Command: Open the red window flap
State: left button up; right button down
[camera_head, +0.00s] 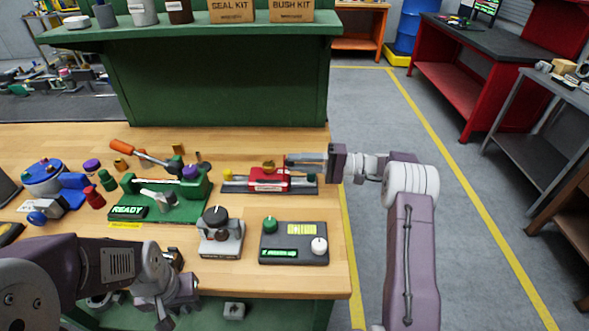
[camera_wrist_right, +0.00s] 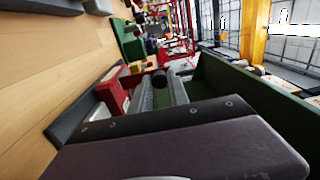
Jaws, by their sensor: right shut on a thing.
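The red window flap (camera_head: 268,181) is on a red unit on a dark base plate, right of centre on the wooden bench. A brass-coloured knob sits above it. My right gripper (camera_head: 289,160) reaches in from the right at the unit's upper right side. In the right wrist view, its fingers (camera_wrist_right: 162,93) are shut on a small dark rounded piece (camera_wrist_right: 160,79), with red parts (camera_wrist_right: 112,94) of the unit just left. Whether this piece belongs to the flap is unclear.
A green fixture (camera_head: 190,205) marked READY stands left of the red unit. A grey dial block (camera_head: 221,232) and a dark panel (camera_head: 294,243) with two knobs lie in front. Several coloured parts crowd the bench's left. The bench ends just right of the panel.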

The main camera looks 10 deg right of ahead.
jog(key=shift+d+f+y, duration=0.15)
jog(key=shift+y, duration=0.15)
dwell(0.4)
jog(key=c, duration=1.3)
grip_release()
jog(key=shift+o, duration=0.2)
jog(key=b+v, duration=0.1)
jog(key=v, duration=0.8)
